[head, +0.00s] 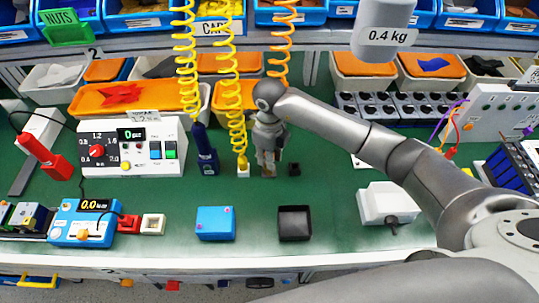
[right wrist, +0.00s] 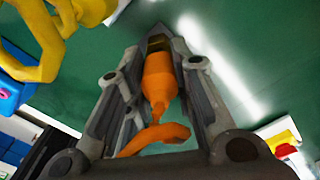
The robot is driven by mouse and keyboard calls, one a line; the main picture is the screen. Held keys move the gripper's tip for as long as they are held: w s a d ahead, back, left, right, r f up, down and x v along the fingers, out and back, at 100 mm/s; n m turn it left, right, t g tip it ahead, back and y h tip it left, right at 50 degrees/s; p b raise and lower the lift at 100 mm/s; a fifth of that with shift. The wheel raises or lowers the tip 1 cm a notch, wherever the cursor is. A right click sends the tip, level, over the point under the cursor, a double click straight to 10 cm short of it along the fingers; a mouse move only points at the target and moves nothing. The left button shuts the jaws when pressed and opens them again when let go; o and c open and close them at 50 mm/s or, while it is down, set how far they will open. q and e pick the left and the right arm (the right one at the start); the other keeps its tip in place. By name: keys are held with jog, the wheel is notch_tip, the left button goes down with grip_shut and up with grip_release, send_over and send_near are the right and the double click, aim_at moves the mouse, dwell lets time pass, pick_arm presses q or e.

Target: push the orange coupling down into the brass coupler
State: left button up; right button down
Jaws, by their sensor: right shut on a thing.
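The orange coupling (right wrist: 158,80) is between the fingers of my right gripper (head: 267,168), which is shut on it. Its coiled orange hose (head: 281,52) hangs from above in the head view. In the right wrist view a brass-coloured piece (right wrist: 157,43) shows at the far end of the coupling, in line with it. I cannot tell whether this is the brass coupler or the coupling's own tip, nor how deep any fit is. In the head view my fingers hide the coupling, and the gripper points down close to the green bench. My left gripper is not in view.
A yellow coupling (head: 243,169) on a coiled hose stands just left of my gripper, and a blue one (head: 206,152) further left. A small black block (head: 294,169) sits close on the right. A blue box (head: 215,223) and black tray (head: 294,223) lie in front.

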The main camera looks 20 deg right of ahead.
jog(key=shift+f+b, duration=0.85)
dwell(0.7)
jog(key=c, duration=1.2)
grip_release()
jog(key=shift+o, duration=0.2)
jog(key=shift+r, duration=0.1)
notch_tip(320, 180, up, 12)
jog(key=shift+f, duration=0.1)
jog(key=shift+s, duration=0.1)
